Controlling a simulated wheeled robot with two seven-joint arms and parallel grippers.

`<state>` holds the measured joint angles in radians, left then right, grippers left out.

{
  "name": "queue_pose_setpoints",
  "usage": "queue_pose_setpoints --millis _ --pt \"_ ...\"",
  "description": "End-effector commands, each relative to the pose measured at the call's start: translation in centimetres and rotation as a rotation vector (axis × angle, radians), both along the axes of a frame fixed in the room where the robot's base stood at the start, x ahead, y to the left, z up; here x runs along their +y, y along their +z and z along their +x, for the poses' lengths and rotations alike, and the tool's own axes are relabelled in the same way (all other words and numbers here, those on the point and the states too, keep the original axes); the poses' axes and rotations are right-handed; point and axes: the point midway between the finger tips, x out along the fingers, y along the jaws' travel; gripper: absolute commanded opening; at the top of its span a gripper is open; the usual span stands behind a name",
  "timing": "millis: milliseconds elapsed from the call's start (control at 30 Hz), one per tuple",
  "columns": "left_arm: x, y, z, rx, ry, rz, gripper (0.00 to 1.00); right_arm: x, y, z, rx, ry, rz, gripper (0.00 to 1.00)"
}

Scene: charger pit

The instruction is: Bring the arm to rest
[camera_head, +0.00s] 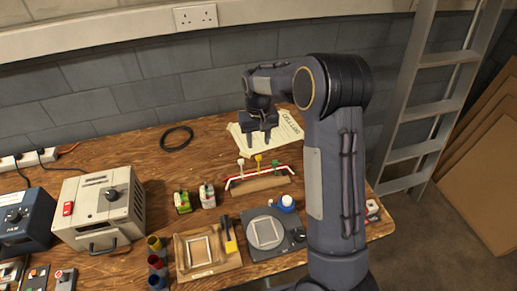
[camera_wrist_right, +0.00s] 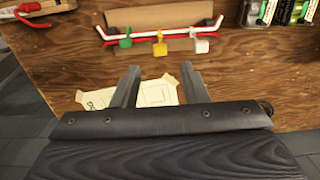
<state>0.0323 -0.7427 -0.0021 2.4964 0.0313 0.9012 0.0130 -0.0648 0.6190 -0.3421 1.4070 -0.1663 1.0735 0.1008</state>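My right gripper (camera_head: 259,133) hangs at the end of my bent right arm over the back of the wooden bench, above a taped paper sheet (camera_head: 281,131). In the right wrist view my right gripper (camera_wrist_right: 157,85) has its two fingers apart with nothing between them. The paper (camera_wrist_right: 152,93) lies below and beyond the fingers. My left gripper is in neither view.
The wooden bench (camera_head: 220,150) holds a red-and-white rail with coloured clips (camera_head: 258,178), two small batteries (camera_head: 207,196), a round plate device (camera_head: 265,232), a beige power box (camera_head: 98,208) and a black cable ring (camera_head: 176,138). A ladder (camera_head: 432,100) stands at the right.

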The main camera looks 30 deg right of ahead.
Motion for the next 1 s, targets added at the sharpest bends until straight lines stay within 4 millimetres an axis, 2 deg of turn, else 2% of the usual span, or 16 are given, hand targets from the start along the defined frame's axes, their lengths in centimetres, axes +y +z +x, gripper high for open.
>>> queue_pose_setpoints --millis 200,733,867,1000 --pt "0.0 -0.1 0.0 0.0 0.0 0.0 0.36 0.0 1.4 0.0 0.0 0.001 0.0 0.4" --pt "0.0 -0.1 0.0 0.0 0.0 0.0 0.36 0.0 1.8 -0.3 -0.005 -0.001 0.007 0.4" --pt "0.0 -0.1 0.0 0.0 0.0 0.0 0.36 0.4 4.0 -2.4 -0.046 -0.01 0.058 0.4" --pt "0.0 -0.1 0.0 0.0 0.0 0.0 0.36 1.7 7.9 -7.3 -0.135 -0.012 0.154 0.4"
